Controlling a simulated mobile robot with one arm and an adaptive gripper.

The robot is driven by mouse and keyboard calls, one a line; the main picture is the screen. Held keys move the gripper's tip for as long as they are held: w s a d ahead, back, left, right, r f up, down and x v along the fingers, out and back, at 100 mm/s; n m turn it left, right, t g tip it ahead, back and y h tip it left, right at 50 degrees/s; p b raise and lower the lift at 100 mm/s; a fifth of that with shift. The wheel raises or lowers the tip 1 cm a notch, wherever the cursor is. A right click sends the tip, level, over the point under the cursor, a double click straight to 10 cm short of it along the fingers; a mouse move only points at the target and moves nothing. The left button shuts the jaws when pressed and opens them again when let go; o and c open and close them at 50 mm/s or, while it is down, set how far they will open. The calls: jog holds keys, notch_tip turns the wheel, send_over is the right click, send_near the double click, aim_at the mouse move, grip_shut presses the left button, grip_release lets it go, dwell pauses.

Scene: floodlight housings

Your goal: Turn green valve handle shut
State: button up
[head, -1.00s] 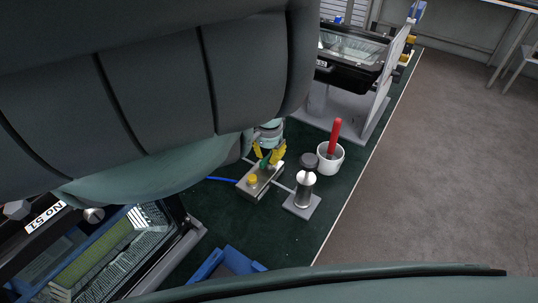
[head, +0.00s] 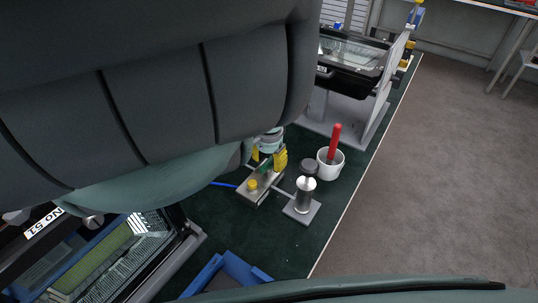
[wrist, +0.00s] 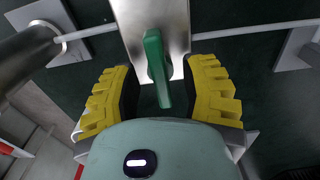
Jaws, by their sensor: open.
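The green valve handle (wrist: 158,68) sits on a metal block (wrist: 183,15), and in the wrist view it points toward my gripper. In the head view the block (head: 254,190) stands on the dark green mat, with a yellow knob (head: 253,184) on its near end. The handle is mostly hidden there by my arm and gripper. My gripper (wrist: 160,88) is open, with one yellow finger on each side of the handle and a visible gap to both. It also shows at the block's far end in the head view (head: 268,160).
A metal cylinder on a grey plate (head: 302,210) stands right of the block, joined by a thin rod. A white cup (head: 329,165) with a red-handled tool is behind it. A black floodlight housing (head: 350,70) stands further back. A blue tray (head: 228,272) lies in front.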

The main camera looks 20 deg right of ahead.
aim_at(268, 159)
notch_tip(268, 159, up, 6)
jog(key=shift+w+f, duration=0.15)
jog(key=shift+f, duration=0.1)
jog(key=shift+r, duration=0.9)
